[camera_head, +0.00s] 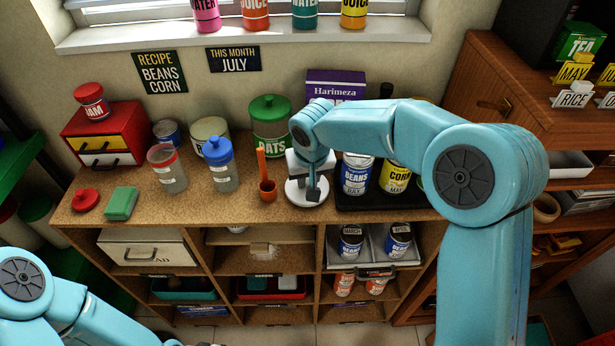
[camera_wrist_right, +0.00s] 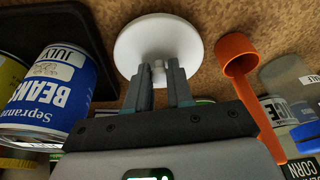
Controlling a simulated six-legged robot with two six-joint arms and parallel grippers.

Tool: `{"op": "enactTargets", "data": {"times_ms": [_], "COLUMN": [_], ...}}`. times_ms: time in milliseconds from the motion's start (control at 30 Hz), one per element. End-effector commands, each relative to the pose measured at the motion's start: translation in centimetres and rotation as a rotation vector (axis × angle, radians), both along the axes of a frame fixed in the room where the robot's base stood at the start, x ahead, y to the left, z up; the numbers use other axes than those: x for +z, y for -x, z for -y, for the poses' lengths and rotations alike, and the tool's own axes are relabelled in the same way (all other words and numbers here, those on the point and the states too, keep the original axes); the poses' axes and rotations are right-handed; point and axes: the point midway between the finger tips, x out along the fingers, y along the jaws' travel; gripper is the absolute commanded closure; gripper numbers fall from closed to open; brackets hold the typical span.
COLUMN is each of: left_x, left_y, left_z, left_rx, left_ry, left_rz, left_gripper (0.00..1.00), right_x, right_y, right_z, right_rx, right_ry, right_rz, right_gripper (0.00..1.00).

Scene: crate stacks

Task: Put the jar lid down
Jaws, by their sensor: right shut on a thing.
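A white round lid (camera_head: 297,196) with a small knob is at the front of the wooden counter, right of the orange scoop. In the right wrist view the lid (camera_wrist_right: 140,42) is a flat disc, and the fingers of my right gripper (camera_wrist_right: 160,80) are shut on its knob. My right gripper (camera_head: 312,185) also shows in the head view, pointing down over the lid. The lid is at or just above the counter; I cannot tell whether it touches. A red lid (camera_head: 85,199) lies on the counter at left. My left gripper is out of view.
The orange scoop (camera_head: 267,188) stands close left of the white lid. A blue-capped bottle (camera_head: 222,172) and an open red-rimmed jar (camera_head: 168,170) stand further left. Beans (camera_head: 356,174) and corn (camera_head: 395,177) cans sit right on a black tray. A green sponge (camera_head: 121,203) lies left.

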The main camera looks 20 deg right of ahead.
Motion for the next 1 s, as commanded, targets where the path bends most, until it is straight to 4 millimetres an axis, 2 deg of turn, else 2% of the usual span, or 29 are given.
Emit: {"op": "enactTargets", "data": {"times_ms": [167, 200, 267, 533, 667, 1000], "left_x": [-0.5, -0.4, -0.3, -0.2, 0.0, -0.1], "left_y": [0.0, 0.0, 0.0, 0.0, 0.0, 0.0], "left_z": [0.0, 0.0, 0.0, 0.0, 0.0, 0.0], "left_rx": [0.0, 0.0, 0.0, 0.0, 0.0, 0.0], "left_ry": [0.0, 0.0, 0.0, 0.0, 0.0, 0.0], "left_rz": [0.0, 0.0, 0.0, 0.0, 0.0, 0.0], "left_gripper": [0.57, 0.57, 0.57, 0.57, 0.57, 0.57], "right_x": [-0.5, -0.3, -0.3, -0.2, 0.7, 8.0], "right_y": [0.0, 0.0, 0.0, 0.0, 0.1, 2.1], "right_z": [0.0, 0.0, 0.0, 0.0, 0.0, -0.2], "right_rx": [0.0, 0.0, 0.0, 0.0, 0.0, 0.0], "right_ry": [0.0, 0.0, 0.0, 0.0, 0.0, -0.001], "right_rz": [0.0, 0.0, 0.0, -0.001, 0.002, 0.005], "right_gripper": [1.0, 0.69, 0.53, 0.53, 0.53, 0.53]}}
